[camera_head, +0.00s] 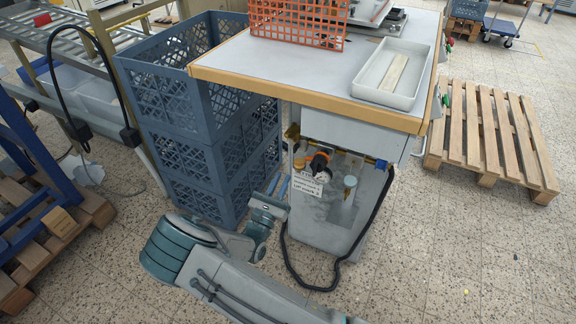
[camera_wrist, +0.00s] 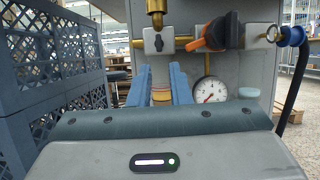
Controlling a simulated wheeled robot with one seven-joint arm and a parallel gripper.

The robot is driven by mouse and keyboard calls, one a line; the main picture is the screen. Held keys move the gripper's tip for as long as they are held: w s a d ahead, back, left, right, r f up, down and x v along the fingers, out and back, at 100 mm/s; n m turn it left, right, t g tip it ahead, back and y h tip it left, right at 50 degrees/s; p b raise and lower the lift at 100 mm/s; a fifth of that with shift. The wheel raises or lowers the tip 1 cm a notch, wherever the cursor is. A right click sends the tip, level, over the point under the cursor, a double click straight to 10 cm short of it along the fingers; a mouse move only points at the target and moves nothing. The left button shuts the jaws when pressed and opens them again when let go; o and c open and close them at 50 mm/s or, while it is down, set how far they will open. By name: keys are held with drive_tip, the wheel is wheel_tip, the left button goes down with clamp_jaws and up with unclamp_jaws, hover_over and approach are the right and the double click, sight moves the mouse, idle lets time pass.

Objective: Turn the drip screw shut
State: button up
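A grey block (camera_wrist: 158,41) on a brass pipe line shows in the wrist view, with a small dark screw-like part (camera_wrist: 158,43) on its front. I take this to be the drip screw, but I cannot be sure. A yellowish cylinder (camera_wrist: 161,94) hangs below the block, partly hidden. My gripper (camera_wrist: 160,72) is open, its two blue fingers apart and pointing toward the block. The cylinder shows between them, and I see no contact. In the head view my gripper (camera_head: 279,183) is low, left of the grey cabinet (camera_head: 330,226); the small screw cannot be made out there.
An orange-handled valve (camera_wrist: 212,36) and a round gauge (camera_wrist: 208,91) sit right of the block. A dark hose (camera_wrist: 293,88) runs down at the right. Stacked blue crates (camera_head: 205,155) stand close left of my gripper. The worktable (camera_head: 300,68) overhangs the cabinet.

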drive_tip(key=v, duration=0.5)
drive_tip(key=shift+s+f, duration=0.1)
idle(0.3)
drive_tip(key=s+d+r+m+g+h+p, duration=0.3)
drive_tip(key=d+r+m+g, duration=0.55)
drive_tip(key=d, duration=0.25)
drive_tip(key=s+d+r+m+g+h+p, duration=0.3)
drive_tip(key=d+r+m+g, duration=0.4)
drive_tip(key=d+m+g, duration=0.35)
drive_tip(key=s+d+r+m+y+p, duration=0.1)
drive_tip(key=s+r+m+y+p, duration=0.2)
drive_tip(key=s+r+m+y, duration=0.3)
drive_tip(key=s+d+r+m+y+p, duration=0.2)
drive_tip(key=s+r+m+y+p, duration=0.2)
drive_tip(key=r, duration=1)
drive_tip(key=shift+s+m+t+y, duration=0.4)
drive_tip(key=shift+s+m+y, duration=1.35)
drive_tip(key=shift+s, duration=1.05)
